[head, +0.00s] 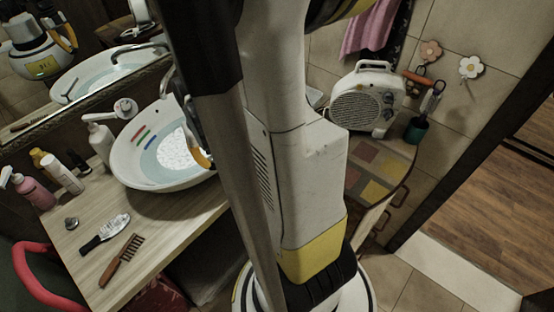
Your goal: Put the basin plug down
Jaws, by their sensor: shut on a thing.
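The white washbasin (122,168) stands on the wooden counter and holds pale blue water, with coloured stripes and a white patterned patch inside. A yellow and dark part of my gripper (201,157) shows at the right side of the basin, over its inside. The rest of my gripper is hidden behind my own column and arm. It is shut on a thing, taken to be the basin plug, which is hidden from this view. A small grey metal piece (71,223) lies on the counter left of the basin; I cannot tell what it is.
A brush (105,233), a brown comb (122,261) and several bottles, one pink (34,190), stand or lie on the counter (170,228). The counter is bare in front of the basin. A white heater (366,102) stands at the right.

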